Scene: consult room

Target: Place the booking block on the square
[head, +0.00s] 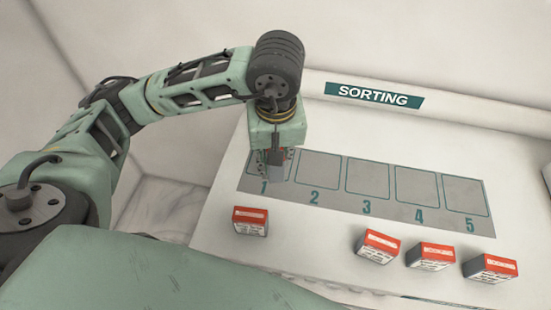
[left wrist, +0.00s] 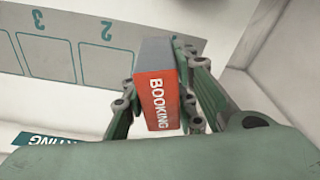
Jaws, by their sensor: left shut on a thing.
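My left gripper (left wrist: 160,100) is shut on the booking block (left wrist: 157,95), a red and grey block with "BOOKING" in white on its red face in the left wrist view. In the head view my left gripper (head: 276,158) points down over square 1 of the grey strip (head: 331,206), and the block (head: 278,158) is mostly hidden by the fingers. I cannot tell whether the block touches the strip. The strip has numbered outlined squares 1 to 5; squares 2 to 5 are empty. My right gripper is not in view.
A red and white block (head: 250,221) stands in front of square 1. Three more (head: 378,246) (head: 430,256) (head: 487,268) stand along the front right of the white table (head: 310,240). A "SORTING" sign (head: 374,95) is at the back.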

